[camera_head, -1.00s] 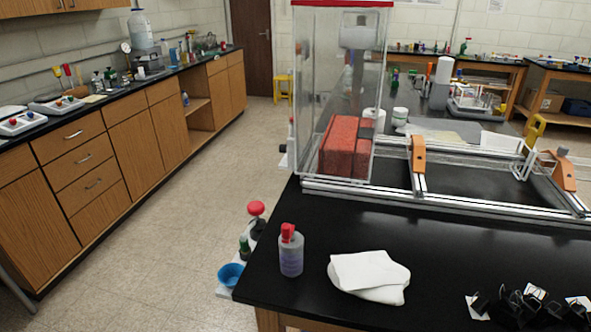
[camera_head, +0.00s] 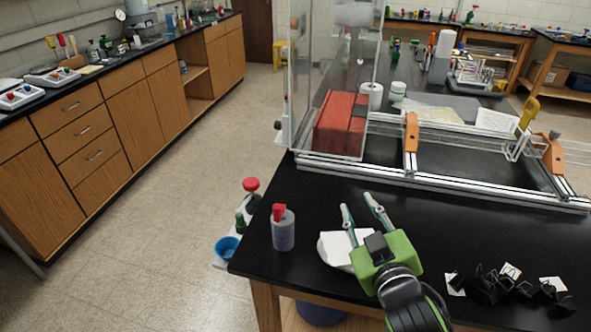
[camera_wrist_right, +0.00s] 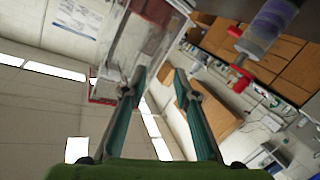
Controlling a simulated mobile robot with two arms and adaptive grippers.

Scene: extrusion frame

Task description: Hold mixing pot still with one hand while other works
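My right gripper (camera_head: 357,203), green with two slim teal fingers, is over the near black bench in the head view. Its fingers are apart with nothing between them, as the right wrist view also shows (camera_wrist_right: 158,75). It is in front of a folded white cloth (camera_head: 336,249) and partly hides it. I cannot pick out a clear mixing pot; a small blue bowl (camera_head: 227,247) stands on a low white ledge left of the bench. A grey bottle with a red cap (camera_head: 284,232) stands left of the gripper. My left gripper is not in view.
A clear enclosure holding a red block (camera_head: 340,124) stands at the bench's back left. A metal rail frame with orange brackets (camera_head: 411,132) runs along the back. Black clips (camera_head: 505,285) lie at the right. The bench between the bottle and the enclosure is clear.

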